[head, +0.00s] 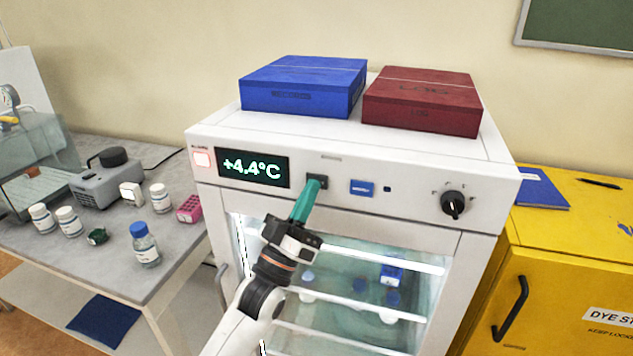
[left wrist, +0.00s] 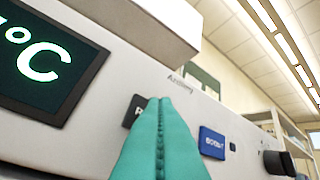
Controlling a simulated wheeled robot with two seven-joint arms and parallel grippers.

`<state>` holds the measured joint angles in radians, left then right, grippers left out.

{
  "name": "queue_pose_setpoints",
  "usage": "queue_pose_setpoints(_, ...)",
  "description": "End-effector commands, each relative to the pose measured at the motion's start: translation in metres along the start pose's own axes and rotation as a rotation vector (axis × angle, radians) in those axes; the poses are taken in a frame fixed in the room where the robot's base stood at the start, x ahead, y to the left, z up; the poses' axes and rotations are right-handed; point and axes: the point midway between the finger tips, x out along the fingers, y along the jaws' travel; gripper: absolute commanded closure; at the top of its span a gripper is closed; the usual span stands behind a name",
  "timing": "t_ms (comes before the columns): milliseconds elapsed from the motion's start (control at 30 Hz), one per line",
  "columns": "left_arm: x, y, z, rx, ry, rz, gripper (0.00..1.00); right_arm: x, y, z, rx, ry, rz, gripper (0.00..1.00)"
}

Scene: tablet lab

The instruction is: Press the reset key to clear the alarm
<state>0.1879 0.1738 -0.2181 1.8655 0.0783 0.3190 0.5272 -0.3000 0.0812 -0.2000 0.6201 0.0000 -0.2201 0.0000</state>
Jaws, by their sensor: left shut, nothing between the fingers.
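My right gripper is not in view.
A dark knob (head: 454,205) is at the panel's right. A blue box (head: 304,87) and a red box (head: 422,102) lie on the cabinet top. The grey bench (head: 105,262) at left holds several bottles. A yellow cabinet (head: 570,240) stands at right.

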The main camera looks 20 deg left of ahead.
Motion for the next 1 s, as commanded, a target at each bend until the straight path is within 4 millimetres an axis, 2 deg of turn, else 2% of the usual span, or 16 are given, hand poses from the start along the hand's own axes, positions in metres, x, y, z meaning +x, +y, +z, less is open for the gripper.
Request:
queue_pose_setpoints(533, 0.002, 0.001, -0.001, 0.0, 0.0, 0.0, 1.0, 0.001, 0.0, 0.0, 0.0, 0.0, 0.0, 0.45)
queue_pose_setpoints(1000, -0.009, -0.006, 0.006, 0.0, 0.0, 0.0, 1.0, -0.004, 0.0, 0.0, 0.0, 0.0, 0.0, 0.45)
